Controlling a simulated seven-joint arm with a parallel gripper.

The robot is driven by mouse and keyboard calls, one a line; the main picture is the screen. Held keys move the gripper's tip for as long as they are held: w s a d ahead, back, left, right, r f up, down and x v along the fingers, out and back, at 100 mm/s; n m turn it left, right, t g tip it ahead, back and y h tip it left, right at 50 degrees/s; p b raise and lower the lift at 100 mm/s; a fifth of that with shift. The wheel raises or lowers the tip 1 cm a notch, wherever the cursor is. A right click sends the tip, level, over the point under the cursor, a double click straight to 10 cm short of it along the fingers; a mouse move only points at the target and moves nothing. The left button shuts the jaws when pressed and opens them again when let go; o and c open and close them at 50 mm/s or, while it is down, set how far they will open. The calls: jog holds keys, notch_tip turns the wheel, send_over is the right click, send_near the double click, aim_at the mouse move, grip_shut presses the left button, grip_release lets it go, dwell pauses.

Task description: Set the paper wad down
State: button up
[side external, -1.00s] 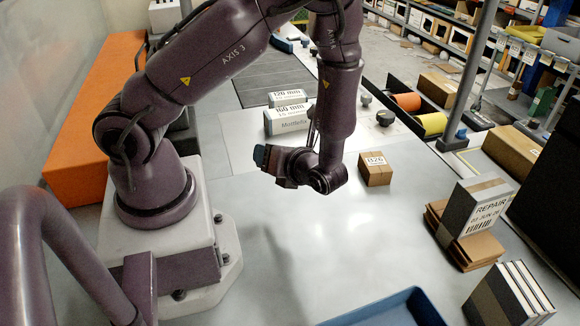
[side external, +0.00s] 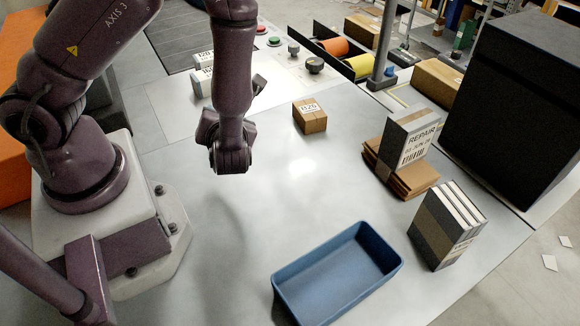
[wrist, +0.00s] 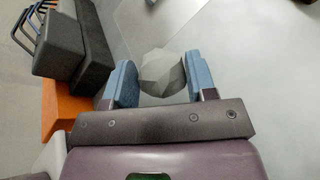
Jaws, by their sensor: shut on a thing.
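The paper wad (wrist: 165,66), a pale grey crumpled faceted lump, sits between the two blue fingers of my gripper (wrist: 161,80) in the wrist view. The fingers touch it from left and right, and the gripper is shut on it. In the side external view my wrist hangs above the left-middle of the grey table (side external: 290,200). There my own arm hides the fingers and the wad, so their height above the table cannot be told.
A blue tray (side external: 282,287) stands at the front, apparently empty. A small cardboard box (side external: 310,118) sits right of my wrist. A grey REPAIR box (side external: 407,140) on flat cartons and several books (side external: 440,232) stand farther right. The table between my base and the tray is bare.

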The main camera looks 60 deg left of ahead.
jog(key=w+d+f+m+t+h, duration=0.1)
jog(key=w+d+m+t+h, duration=0.1)
jog(key=w, duration=0.1)
jog(key=w+d+f+m+t+h, duration=0.2)
jog(key=w+d+m+t, duration=0.1)
jog(key=w, duration=0.1)
jog(key=w+d+f+m+t+h, duration=0.1)
jog(key=w+d+f+m+t, duration=0.1)
jog(key=w+m+t, duration=0.1)
jog(key=shift+w+d+f+h, duration=0.25)
jog(key=shift+w+d+h, duration=0.05)
jog(key=shift+h, duration=0.1)
jog(key=shift+f, duration=2.25)
jog(key=shift+f, duration=0.15)
jog(key=o, duration=0.9)
